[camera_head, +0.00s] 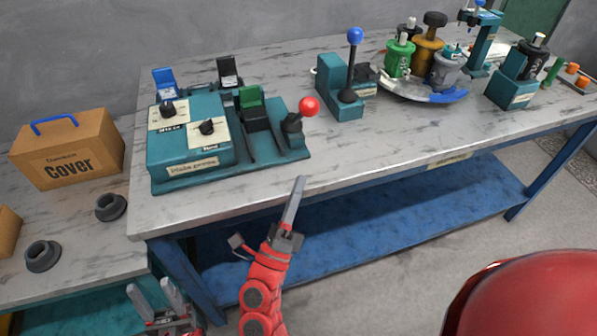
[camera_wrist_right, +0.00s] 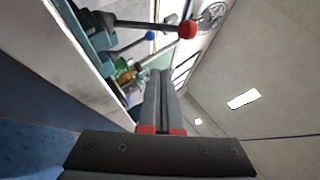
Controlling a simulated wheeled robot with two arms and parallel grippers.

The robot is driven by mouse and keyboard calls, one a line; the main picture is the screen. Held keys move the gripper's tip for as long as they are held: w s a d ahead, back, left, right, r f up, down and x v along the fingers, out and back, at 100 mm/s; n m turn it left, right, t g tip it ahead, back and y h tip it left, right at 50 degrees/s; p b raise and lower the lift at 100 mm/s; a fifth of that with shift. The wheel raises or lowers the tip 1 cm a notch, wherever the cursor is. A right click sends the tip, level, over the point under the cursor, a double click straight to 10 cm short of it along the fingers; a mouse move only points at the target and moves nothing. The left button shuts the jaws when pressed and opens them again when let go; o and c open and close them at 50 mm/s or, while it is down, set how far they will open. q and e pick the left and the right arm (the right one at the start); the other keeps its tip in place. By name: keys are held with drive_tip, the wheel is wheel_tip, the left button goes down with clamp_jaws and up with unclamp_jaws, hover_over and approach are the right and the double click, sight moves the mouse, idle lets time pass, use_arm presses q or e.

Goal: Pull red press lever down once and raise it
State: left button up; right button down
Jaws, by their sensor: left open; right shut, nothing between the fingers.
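The red press lever (camera_head: 309,107) has a round red knob on a short dark stem, tilted up to the right at the right end of the teal control panel (camera_head: 190,180). In the right wrist view its red knob (camera_wrist_right: 187,29) and dark rod show beyond the fingertips. My right gripper (camera_head: 299,183) is shut and empty, in front of the bench edge, below and apart from the knob. It also shows in the right wrist view (camera_wrist_right: 160,74). My left gripper (camera_head: 150,287) is open and empty at the lower left, away from the lever.
The panel also has knobs, a green switch (camera_head: 250,97) and a blue one (camera_head: 164,80). A blue-knobbed lever (camera_head: 354,37) stands to the right. Motor parts on a round plate (camera_head: 425,90) are further right. A cardboard cover box (camera_head: 68,150) is at left. The bench front is clear.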

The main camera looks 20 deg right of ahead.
drive_tip(key=x, duration=0.7)
drive_tip(key=shift+w+d+r+p, duration=0.15)
drive_tip(key=shift+d+r+p, duration=0.05)
drive_tip(key=shift+r+p, duration=0.1)
drive_tip(key=shift+w+a+r, duration=0.2)
drive_tip(key=shift+w+r, duration=0.45)
drive_tip(key=shift+w, duration=0.15)
drive_tip(key=shift+w+a+r, duration=0.15)
drive_tip(key=shift+w+r, duration=0.55)
drive_tip(key=shift+w, duration=0.15)
drive_tip(key=shift+p, duration=0.35)
drive_tip(key=w+r+n+g+y+p, duration=0.1)
drive_tip(key=w+r+n+y+p, duration=0.4)
drive_tip(key=p, duration=0.9)
drive_tip(key=shift+w+r+g, duration=0.3)
drive_tip(key=shift+w+g, duration=0.1)
drive_tip(key=shift+w, duration=0.45)
drive_tip(key=shift+a+r, duration=0.1)
